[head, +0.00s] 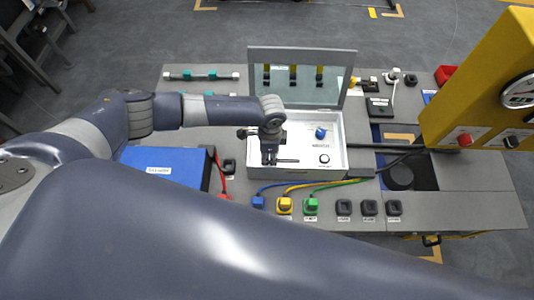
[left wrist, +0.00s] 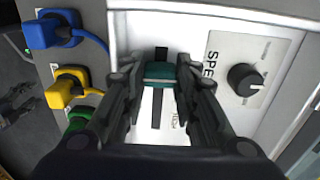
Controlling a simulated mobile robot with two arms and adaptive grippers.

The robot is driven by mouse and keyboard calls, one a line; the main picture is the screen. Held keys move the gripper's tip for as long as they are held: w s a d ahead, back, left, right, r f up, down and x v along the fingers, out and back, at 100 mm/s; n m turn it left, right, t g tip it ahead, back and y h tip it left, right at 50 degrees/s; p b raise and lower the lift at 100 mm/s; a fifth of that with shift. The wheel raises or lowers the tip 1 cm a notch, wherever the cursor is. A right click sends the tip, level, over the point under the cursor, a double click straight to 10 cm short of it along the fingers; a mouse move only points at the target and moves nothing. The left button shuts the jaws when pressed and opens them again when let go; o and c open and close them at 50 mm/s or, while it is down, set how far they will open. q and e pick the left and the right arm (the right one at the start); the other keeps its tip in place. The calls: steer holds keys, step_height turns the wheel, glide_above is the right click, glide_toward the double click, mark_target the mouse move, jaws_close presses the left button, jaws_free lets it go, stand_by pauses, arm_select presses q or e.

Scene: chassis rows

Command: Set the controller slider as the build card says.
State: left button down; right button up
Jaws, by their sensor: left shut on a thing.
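The controller is a white open box (head: 330,168) in the middle of the bench in the head view. My left gripper (head: 269,160) is over its left part. In the left wrist view, my left gripper (left wrist: 160,75) is shut on the teal slider knob (left wrist: 159,72). The knob sits on a dark straight slot (left wrist: 157,108) in the white panel, with slot showing on both sides of it. The printing beside the slot is partly hidden. In the head view my gripper hides the slider. My right gripper is not in view. I cannot make out a build card.
A black dial (left wrist: 244,79) is beside the slider. The box's raised lid (head: 302,72) stands behind, and a blue knob (head: 320,133) is inside. Blue, yellow (head: 285,205) and green plugs with cables line the front. A blue box (head: 165,167) is at left, a yellow machine (head: 480,80) at right.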

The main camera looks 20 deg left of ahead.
arm_select(q)
steer(key=d, duration=0.2)
steer(key=w+d+b, duration=0.1)
steer(key=d, duration=0.2)
steer(key=w+d+b, duration=0.1)
steer(key=d, duration=0.2)
steer(key=shift+w+d, duration=0.15)
steer(key=c, duration=1.2)
jaws_free()
steer(key=shift+d, duration=0.1)
steer(key=shift+c, duration=0.2)
steer(key=shift+r, duration=0.1)
step_height(320, 180, up, 12)
